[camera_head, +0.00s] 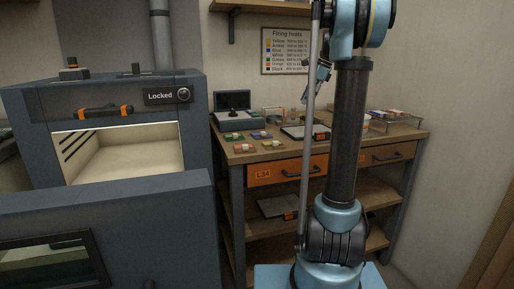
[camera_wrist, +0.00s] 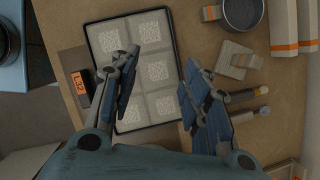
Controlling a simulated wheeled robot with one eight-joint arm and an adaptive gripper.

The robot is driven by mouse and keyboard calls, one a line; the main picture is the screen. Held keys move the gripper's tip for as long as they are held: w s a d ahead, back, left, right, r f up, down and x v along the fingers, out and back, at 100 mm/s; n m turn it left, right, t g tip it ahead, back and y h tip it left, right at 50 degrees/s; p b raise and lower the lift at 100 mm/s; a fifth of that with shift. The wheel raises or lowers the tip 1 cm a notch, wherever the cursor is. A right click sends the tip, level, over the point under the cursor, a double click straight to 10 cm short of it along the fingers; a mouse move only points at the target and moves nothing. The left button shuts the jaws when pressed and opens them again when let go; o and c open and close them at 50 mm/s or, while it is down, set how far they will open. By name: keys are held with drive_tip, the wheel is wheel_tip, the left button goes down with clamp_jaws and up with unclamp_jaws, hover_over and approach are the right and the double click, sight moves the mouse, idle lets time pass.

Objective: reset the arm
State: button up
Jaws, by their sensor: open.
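My arm stands in front of the workbench in the head view, with its upper part raised and partly out of frame. My gripper (camera_head: 307,97) hangs over the bench, partly hidden behind my arm. In the wrist view my gripper (camera_wrist: 158,100) is open, its two blue fingers spread apart with nothing between them. Below it lies a dark-rimmed tray (camera_wrist: 176,52) with several pale patterned squares, tagged L32. The tray also shows on the bench in the head view (camera_head: 292,131). The fingers overlap the tray in the picture; the height above it is hard to tell.
A kiln (camera_head: 40,105) marked Locked stands open at left, its door (camera_head: 110,215) lowered in front. The bench (camera_head: 400,136) holds a monitor device (camera_head: 238,117), several small colour samples and a wire rack (camera_head: 395,122). A cup (camera_wrist: 242,12) and brushes (camera_wrist: 245,94) lie near the tray.

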drive_tip(key=s+a+f+n+h, duration=0.1)
drive_tip(key=s+a+f+n, duration=0.15)
drive_tip(key=s, duration=0.55)
drive_tip(key=s+a+f+n, duration=0.1)
drive_tip(key=s+f+n, duration=0.3)
drive_tip(key=s, duration=0.4)
drive_tip(key=s+a+f+n+h, duration=0.1)
drive_tip(key=s+f+n, duration=0.25)
drive_tip(key=s, duration=0.45)
drive_tip(key=s+f+n+t+h, duration=0.1)
drive_tip(key=s+f+n+h, duration=0.1)
drive_tip(key=s+f+n, duration=0.7)
drive_tip(key=s+f, duration=0.8)
drive_tip(key=f, duration=0.2)
drive_tip(key=shift+s+d+f, duration=0.25)
drive_tip(key=shift+s+d, duration=0.1)
drive_tip(key=shift+s, duration=0.05)
drive_tip(key=shift+w+f, duration=0.2)
drive_tip(key=shift+w, duration=0.25)
